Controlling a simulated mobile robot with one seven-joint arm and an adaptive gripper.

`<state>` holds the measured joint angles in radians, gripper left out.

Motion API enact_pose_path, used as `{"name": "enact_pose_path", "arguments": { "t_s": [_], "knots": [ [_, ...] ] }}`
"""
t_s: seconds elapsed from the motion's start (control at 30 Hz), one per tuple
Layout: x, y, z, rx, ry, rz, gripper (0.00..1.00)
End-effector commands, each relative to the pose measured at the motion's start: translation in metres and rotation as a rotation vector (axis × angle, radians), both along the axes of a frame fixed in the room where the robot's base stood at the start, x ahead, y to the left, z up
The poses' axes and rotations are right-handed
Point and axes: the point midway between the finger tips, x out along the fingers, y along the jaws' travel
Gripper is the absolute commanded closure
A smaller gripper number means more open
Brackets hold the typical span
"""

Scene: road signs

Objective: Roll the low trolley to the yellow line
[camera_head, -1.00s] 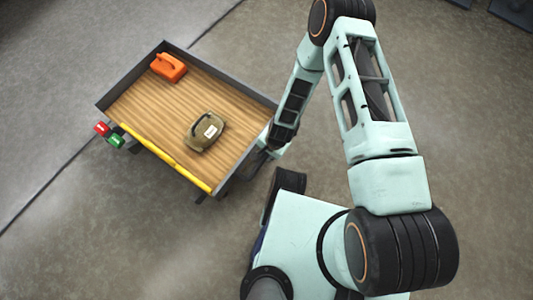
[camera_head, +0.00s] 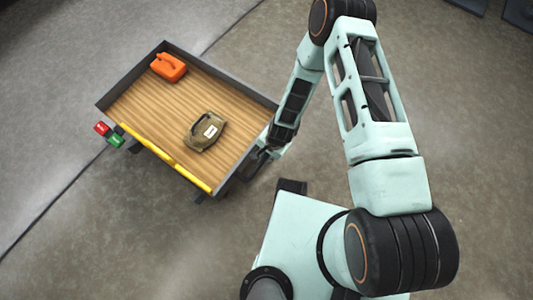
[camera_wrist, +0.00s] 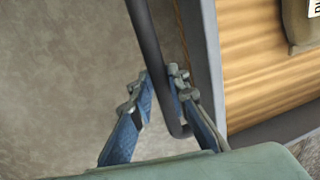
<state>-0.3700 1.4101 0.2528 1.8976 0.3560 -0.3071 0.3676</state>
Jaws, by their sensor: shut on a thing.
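The low trolley (camera_head: 140,95) stands left of centre in the head view, with a wooden deck, low grey walls and a yellow bar (camera_head: 165,158) along its near side. A dark handle bar (camera_wrist: 147,40) runs along its end wall in the wrist view. My gripper (camera_wrist: 160,95) has one finger on each side of this bar and is shut on it. In the head view my gripper (camera_head: 264,150) is at the trolley's right end, partly hidden by my arm. I see no yellow line on the floor.
An orange can (camera_head: 168,67) and an olive case (camera_head: 205,131) with a white label sit on the deck. A red and a green button (camera_head: 115,140) stick out at the near left corner. A dark seam crosses the grey floor. Dark objects (camera_head: 519,14) stand at the top right.

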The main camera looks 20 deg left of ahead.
Motion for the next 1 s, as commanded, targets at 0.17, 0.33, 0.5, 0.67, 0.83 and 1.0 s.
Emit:
{"name": "enact_pose_path", "arguments": {
  "t_s": [0.17,0.33,0.5,0.67,0.83,1.0],
  "knots": [
    [-0.0006,0.0001,-0.0002,0.0,0.001,0.0,1.0],
    [-0.0001,0.0015,0.0,0.002,0.0,0.001,1.0],
    [0.0004,0.0032,0.0002,0.005,-0.002,0.001,1.0],
    [0.001,0.0044,0.0004,0.006,-0.003,0.002,0.8],
    [0.0011,0.003,0.0002,0.004,-0.003,0.002,0.67],
    [0.0004,0.0013,0.0001,0.002,-0.001,0.001,0.67]
  ]
}}
